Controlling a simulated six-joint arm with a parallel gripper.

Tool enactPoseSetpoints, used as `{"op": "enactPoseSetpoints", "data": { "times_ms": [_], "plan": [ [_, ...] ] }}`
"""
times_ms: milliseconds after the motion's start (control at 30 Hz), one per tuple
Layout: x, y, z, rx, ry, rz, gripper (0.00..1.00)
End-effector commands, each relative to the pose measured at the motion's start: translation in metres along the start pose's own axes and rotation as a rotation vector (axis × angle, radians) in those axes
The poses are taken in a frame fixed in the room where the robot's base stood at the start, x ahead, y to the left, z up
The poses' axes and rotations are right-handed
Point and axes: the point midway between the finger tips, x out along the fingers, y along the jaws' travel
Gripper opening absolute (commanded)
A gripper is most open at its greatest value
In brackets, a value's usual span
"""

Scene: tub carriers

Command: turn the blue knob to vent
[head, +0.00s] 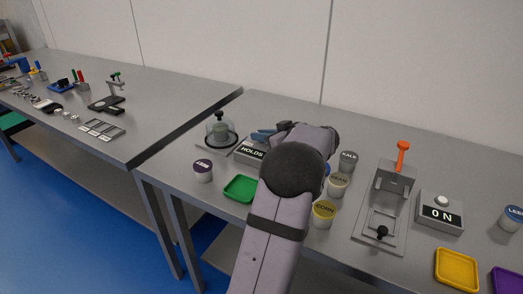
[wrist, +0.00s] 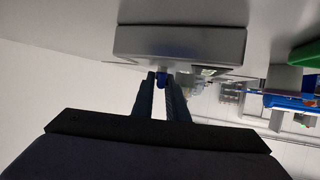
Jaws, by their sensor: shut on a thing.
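The grey box (head: 245,158) with a black sign reading HOLDS stands on the right-hand table, left of my forearm. It also fills the upper middle of the wrist view (wrist: 180,45). The blue knob (wrist: 161,75) shows as a small blue piece at the box's edge, between my fingertips; my gripper hides it in the head view. My gripper (wrist: 160,86) is shut on the knob. In the head view my gripper (head: 264,134) reaches left over the box. The knob's pointing direction cannot be made out.
A glass dome (head: 221,131) stands just behind and left of the box. A purple-lidded tub (head: 203,170) and a green tray (head: 241,188) are in front. Tubs labelled CORN (head: 323,214), BEAN and KALE stand close right of my arm. A lever device (head: 395,178) is further right.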

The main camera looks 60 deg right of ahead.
Motion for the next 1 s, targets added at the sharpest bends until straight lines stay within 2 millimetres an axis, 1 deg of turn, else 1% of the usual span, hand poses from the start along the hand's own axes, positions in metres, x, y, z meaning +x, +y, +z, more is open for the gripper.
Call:
{"op": "enactPoseSetpoints", "data": {
  "times_ms": [33,133,667,1000],
  "plan": [
    [0.0035,-0.0002,0.0060,0.002,0.006,0.028,0.00],
    [0.0033,-0.0004,0.0059,0.024,0.006,0.077,0.00],
    [0.0024,-0.0019,0.0034,0.143,0.003,0.353,0.00],
    [0.0000,-0.0021,-0.0029,0.242,-0.003,0.577,0.00]
  ]
}}
